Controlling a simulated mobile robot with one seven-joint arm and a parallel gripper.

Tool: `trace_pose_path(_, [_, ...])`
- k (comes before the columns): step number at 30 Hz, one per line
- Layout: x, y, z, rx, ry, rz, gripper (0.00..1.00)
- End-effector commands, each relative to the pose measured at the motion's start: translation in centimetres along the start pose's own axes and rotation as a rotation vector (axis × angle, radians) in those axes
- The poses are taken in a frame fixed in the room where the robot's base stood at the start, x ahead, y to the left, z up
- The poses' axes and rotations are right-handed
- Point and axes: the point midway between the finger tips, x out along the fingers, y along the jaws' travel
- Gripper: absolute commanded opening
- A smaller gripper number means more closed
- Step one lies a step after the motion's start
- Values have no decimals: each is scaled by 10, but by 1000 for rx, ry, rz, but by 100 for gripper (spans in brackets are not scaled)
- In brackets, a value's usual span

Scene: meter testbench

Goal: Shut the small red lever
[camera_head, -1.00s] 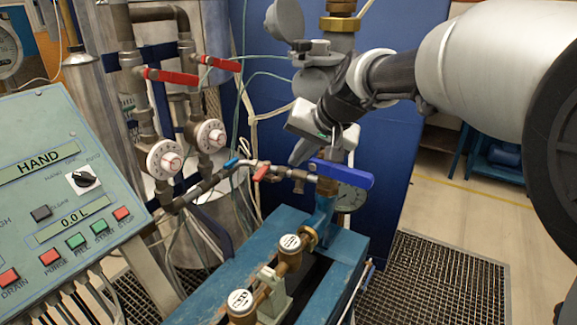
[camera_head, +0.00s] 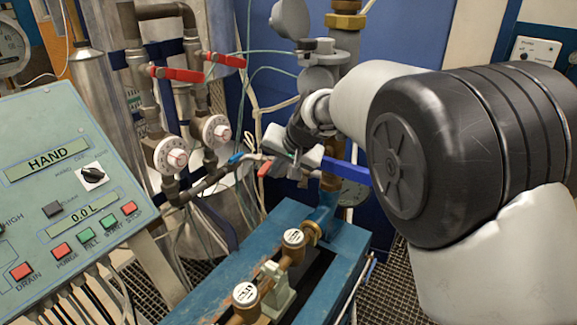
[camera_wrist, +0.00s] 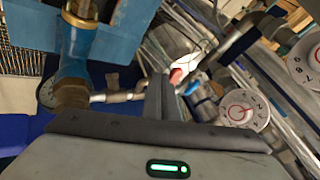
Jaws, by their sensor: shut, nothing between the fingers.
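The small red lever (camera_head: 264,169) is on the thin pipe line behind the blue bench, just left of my gripper in the head view. In the wrist view the red lever (camera_wrist: 177,75) shows just beyond and right of the fingertips, beside a small blue handle (camera_wrist: 191,88). My gripper (camera_head: 296,166) is shut and empty, pointing down at the pipe. In the wrist view the shut fingers (camera_wrist: 158,92) stand across the thin pipe and hide part of it. I cannot tell whether they touch the lever.
A large blue lever (camera_head: 346,171) lies right of my gripper. Two larger red levers (camera_head: 178,74) sit on the upright pipes at the left, above white dials (camera_head: 170,156). The control panel (camera_head: 60,190) fills the left front. The blue bench (camera_head: 225,285) carries brass fittings.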

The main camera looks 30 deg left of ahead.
Motion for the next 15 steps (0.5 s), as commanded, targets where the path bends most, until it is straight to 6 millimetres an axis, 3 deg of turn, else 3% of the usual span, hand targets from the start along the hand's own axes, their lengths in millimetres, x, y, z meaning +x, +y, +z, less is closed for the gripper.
trace_pose_path(11, [2, -3, 0, 0, 0, 0, 0])
trace_pose_path(15, [5, -16, 5, -1, -1, -1, 0])
